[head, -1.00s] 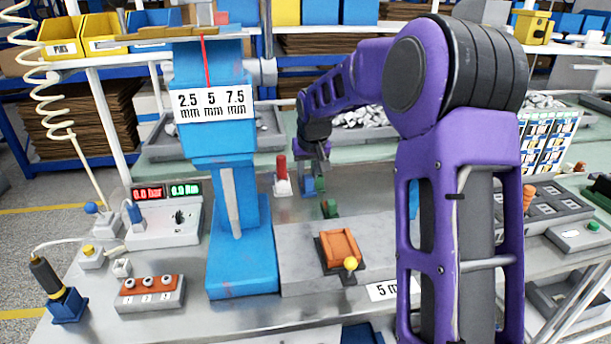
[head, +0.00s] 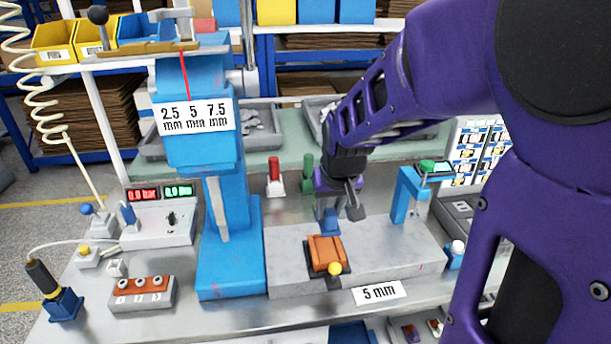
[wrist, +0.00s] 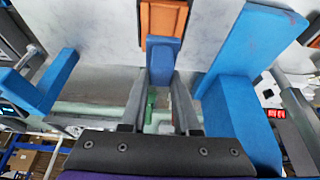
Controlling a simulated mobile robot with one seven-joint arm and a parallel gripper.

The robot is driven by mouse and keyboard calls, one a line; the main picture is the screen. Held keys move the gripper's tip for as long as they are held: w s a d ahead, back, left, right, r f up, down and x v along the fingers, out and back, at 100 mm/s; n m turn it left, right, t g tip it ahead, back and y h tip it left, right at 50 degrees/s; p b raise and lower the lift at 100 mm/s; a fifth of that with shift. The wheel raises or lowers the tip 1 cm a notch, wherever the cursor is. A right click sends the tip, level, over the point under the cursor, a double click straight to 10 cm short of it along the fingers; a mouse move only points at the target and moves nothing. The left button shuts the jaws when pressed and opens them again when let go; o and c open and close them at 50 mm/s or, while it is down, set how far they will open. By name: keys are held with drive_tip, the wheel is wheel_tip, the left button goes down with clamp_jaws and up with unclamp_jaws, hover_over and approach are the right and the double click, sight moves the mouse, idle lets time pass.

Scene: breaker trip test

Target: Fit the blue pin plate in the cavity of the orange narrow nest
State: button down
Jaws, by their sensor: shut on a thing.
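The blue pin plate (wrist: 164,60) is between the two fingers of my gripper (wrist: 158,95) in the wrist view, held at their tips. In the head view the plate (head: 326,222) hangs below my gripper (head: 340,205), just behind the orange narrow nest (head: 326,252). The nest has a recessed cavity and a yellow ball-shaped knob at its front; it sits on a grey block. In the wrist view the nest (wrist: 163,22) is straight beyond the plate, whose end overlaps its near edge in the picture. Whether they touch cannot be told. The plate's underside is hidden.
A blue press column (head: 230,240) stands left of the nest, and a blue arch-shaped stand (head: 407,192) stands to its right. Red (head: 275,180) and green (head: 307,172) upright handles are behind. The grey block (head: 385,255) is bare between nest and arch.

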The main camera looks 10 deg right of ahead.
sight(328, 229)
drive_tip(key=shift+f+b, duration=2.5)
drive_tip(key=shift+f, duration=0.4)
drive_tip(key=shift+f+b, duration=0.95)
drive_tip(key=shift+f, duration=0.05)
drive_tip(key=c, duration=0.6)
unclamp_jaws()
drive_tip(key=shift+o, duration=0.2)
drive_tip(key=shift+r, duration=0.1)
